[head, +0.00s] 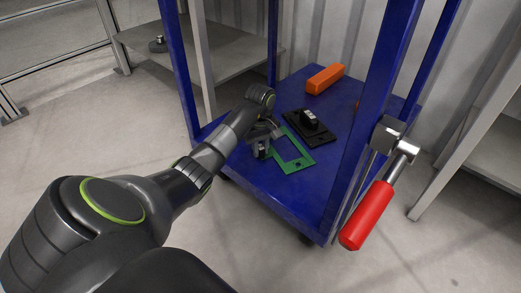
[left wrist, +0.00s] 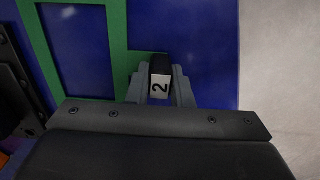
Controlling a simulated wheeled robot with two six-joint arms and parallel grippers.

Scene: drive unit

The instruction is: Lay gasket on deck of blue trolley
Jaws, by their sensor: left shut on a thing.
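The gasket is a flat green rectangular frame (head: 289,168) over the blue deck of the trolley (head: 283,200). It also shows in the left wrist view (left wrist: 117,45), with blue deck through its window. My left gripper (head: 262,147) is at the gasket's left side. My right gripper is not in view.
A black plate with a raised block (head: 309,127) lies right behind the gasket. An orange bar (head: 325,78) lies farther back on the deck. Blue posts rise at the corners. A red-handled lever (head: 367,215) is at the right. The front deck is clear.

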